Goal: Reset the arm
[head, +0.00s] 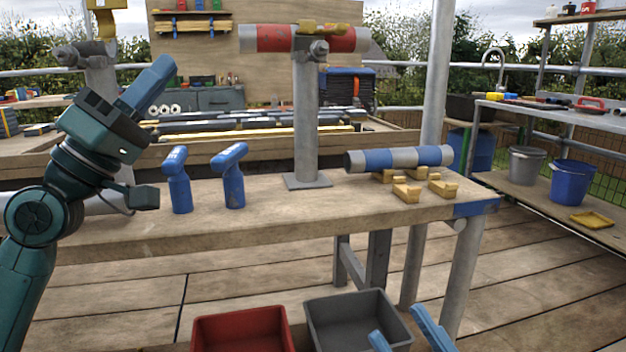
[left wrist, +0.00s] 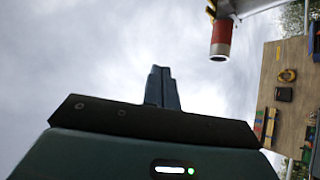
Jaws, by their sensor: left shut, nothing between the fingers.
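My left gripper (head: 160,66) is raised above the left end of the workbench, its blue fingers pointing up and to the right. In the left wrist view its fingers (left wrist: 161,72) are together with nothing between them, against the sky. My right gripper (head: 396,323) shows only as two blue fingers at the bottom edge, spread apart with nothing seen between them. The rest of it is out of view.
Two blue drill-shaped tools (head: 232,178) stand on the workbench (head: 290,222). A post (head: 305,120) carries a red and grey tube (head: 268,39). A blue and grey tube (head: 400,158) lies on yellow blocks. A red bin (head: 240,325) and a grey bin (head: 352,312) are below.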

